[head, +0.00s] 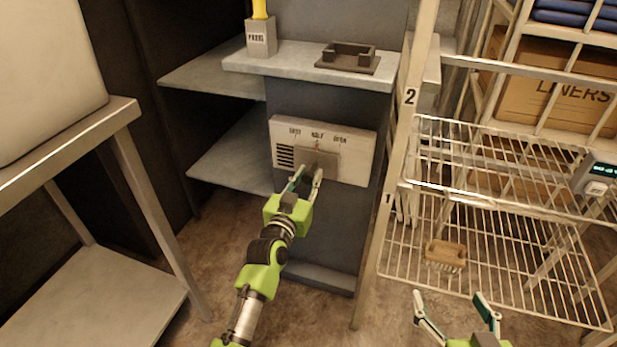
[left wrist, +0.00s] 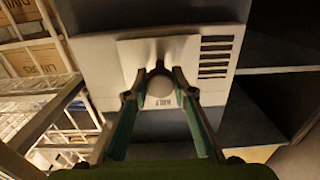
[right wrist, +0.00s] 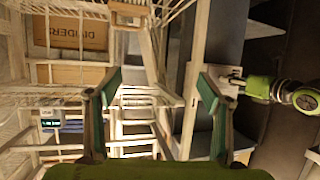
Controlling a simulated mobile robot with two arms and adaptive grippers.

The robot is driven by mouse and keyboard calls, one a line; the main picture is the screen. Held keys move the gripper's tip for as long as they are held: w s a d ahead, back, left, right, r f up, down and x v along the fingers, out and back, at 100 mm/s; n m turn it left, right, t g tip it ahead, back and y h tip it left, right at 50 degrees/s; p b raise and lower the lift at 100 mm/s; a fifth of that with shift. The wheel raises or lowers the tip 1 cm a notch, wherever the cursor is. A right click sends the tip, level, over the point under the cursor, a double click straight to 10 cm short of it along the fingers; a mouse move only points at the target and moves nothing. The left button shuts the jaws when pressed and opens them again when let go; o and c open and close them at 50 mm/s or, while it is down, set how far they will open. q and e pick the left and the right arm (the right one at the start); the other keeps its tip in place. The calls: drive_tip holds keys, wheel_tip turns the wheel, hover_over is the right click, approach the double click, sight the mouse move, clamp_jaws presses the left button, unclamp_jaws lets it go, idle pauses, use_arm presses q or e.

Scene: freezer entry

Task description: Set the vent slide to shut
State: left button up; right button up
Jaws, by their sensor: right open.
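The vent panel (head: 357,163) is a pale plate on the grey pillar, marked with what looks like SHUT, HALF and OPEN from left to right. Its grey slide plate (head: 327,160) sits at the middle, with a small red mark under HALF; louvre slots show to its left. My left gripper (head: 307,178) is at the slide. In the left wrist view, its fingers close in on both sides of the round slide knob (left wrist: 160,89), and the panel appears upside down. My right gripper (head: 457,305) is open and empty, low by the wire rack.
A shelf above the panel holds a grey cup (head: 261,38) with a yellow item and a dark tray (head: 348,58). The wire rack (head: 500,200) stands at right, with a brush (head: 445,255) on its lower shelf. A steel table (head: 75,140) is at left.

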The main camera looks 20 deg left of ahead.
use_arm(q)
drive_tip(key=shift+a, duration=0.4)
clamp_jaws()
drive_tip(key=a+p, duration=0.1)
drive_tip(key=a, duration=0.4)
drive_tip(key=shift+w+a, duration=0.15)
drive_tip(key=shift+a, duration=0.15)
drive_tip(key=o, duration=1.1)
unclamp_jaws()
drive_tip(key=shift+a, duration=0.15)
drive_tip(key=shift+o, duration=0.2)
use_arm(e)
drive_tip(key=s+d+f+g+h, duration=0.1)
drive_tip(key=s+f+g, duration=0.2)
drive_tip(key=f, duration=0.1)
drive_tip(key=shift+s+d+f, duration=0.3)
drive_tip(key=shift+f, duration=0.1)
use_arm(q)
drive_tip(key=s, duration=1.2)
drive_tip(key=shift+a, duration=0.15)
